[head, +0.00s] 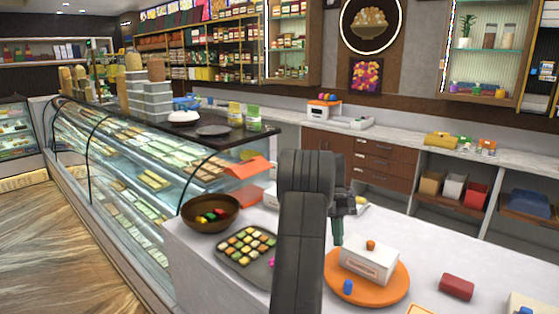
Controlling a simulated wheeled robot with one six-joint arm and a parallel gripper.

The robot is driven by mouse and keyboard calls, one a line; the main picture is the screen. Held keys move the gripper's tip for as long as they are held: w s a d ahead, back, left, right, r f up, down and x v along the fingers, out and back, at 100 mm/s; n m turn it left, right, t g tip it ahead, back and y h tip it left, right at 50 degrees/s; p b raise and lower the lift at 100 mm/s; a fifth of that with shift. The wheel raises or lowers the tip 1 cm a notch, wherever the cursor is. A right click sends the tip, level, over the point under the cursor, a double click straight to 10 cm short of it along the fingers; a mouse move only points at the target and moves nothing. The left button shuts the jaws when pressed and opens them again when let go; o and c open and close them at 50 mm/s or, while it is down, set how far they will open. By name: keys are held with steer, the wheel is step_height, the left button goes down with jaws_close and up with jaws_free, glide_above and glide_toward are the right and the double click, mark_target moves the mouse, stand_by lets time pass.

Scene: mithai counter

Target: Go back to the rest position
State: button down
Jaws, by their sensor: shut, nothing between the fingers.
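My gripper (338,238) shows just right of my dark arm, pointing down over the white counter (415,232). It is shut with nothing held. Its tips are near the back left of a white box (367,262) with an orange knob on top. The box sits on a round orange plate (395,291). A small blue piece (347,286) lies at the plate's front left. My arm hides part of the counter behind it and the right end of a grey tray.
A brown bowl (207,226) and the grey tray (236,264) of sweets stand left of my arm. A red block (456,286) lies to the right. A glass display case (150,160) runs along the left. The counter's right middle is mostly clear.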

mark_target(341, 289)
steer(key=b+x, duration=0.2)
steer(key=shift+f+b, duration=0.25)
steer(key=shift+b, duration=0.05)
steer(key=b+x, duration=0.1)
steer(key=x, duration=0.4)
steer(key=shift+s, duration=0.3)
steer(key=shift+x, duration=0.85)
steer(key=shift+w, duration=0.1)
